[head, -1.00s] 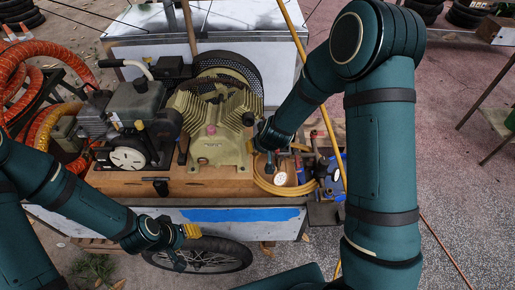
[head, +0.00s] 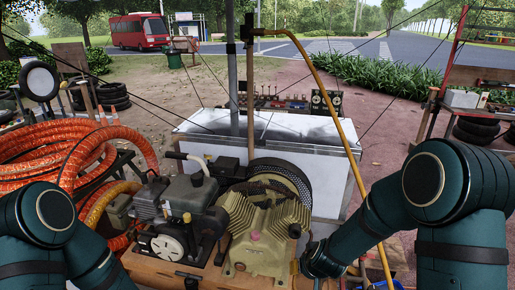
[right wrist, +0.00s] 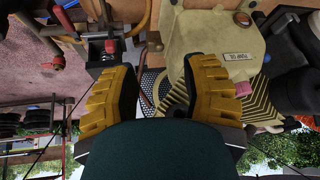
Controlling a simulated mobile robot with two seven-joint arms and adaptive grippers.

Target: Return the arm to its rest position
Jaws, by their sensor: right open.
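My right arm (head: 370,228) comes in from the right in the head view, its elbow high and its forearm sloping down and left to beside the beige compressor pump (head: 262,232). Its fingers do not show there. In the right wrist view my right gripper (right wrist: 165,88) shows two yellow-padded fingers, wide apart with nothing between them. The ribbed pump (right wrist: 215,40) with its oil label lies just beyond them; I cannot tell if they touch. My left arm (head: 85,255) is at the lower left of the head view, and its gripper is out of frame.
The engine (head: 185,205) stands left of the pump on the wooden cart bed (head: 150,270). Orange hose coils (head: 60,155) crowd the left. A white-sided box (head: 330,175) is behind.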

